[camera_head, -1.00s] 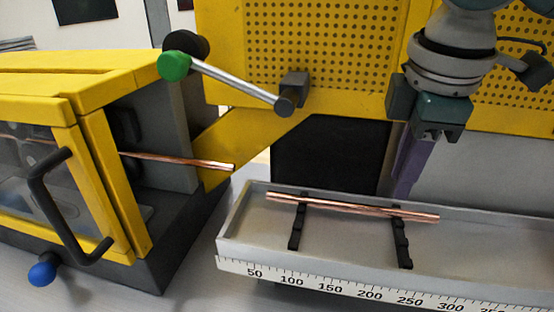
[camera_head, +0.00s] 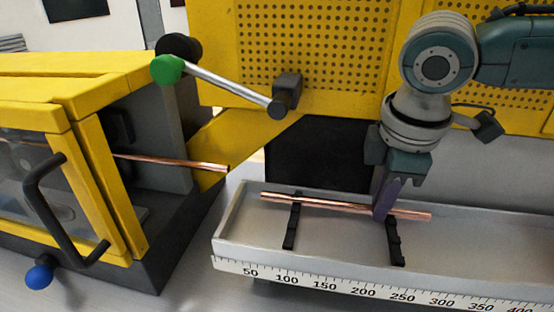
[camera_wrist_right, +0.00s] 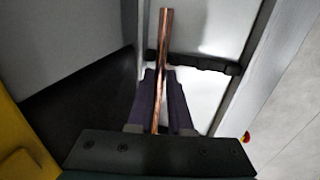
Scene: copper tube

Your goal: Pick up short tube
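The short copper tube (camera_head: 340,205) lies across two black notched rests in the grey tray. My right gripper (camera_head: 382,213) has come down at the tube, right of its middle, with purple fingers pointing down. In the right wrist view the tube (camera_wrist_right: 164,40) runs between the two fingers (camera_wrist_right: 161,85), one on each side. The fingers look open by a narrow gap, with the tube between them. The tube still rests on its supports. My left gripper is not in view.
A ruler strip (camera_head: 340,287) runs along the front of the grey tray (camera_head: 228,232). The yellow machine (camera_head: 90,85) at left has another copper tube (camera_head: 175,162) sticking out of it. A yellow perforated panel (camera_head: 300,40) is behind.

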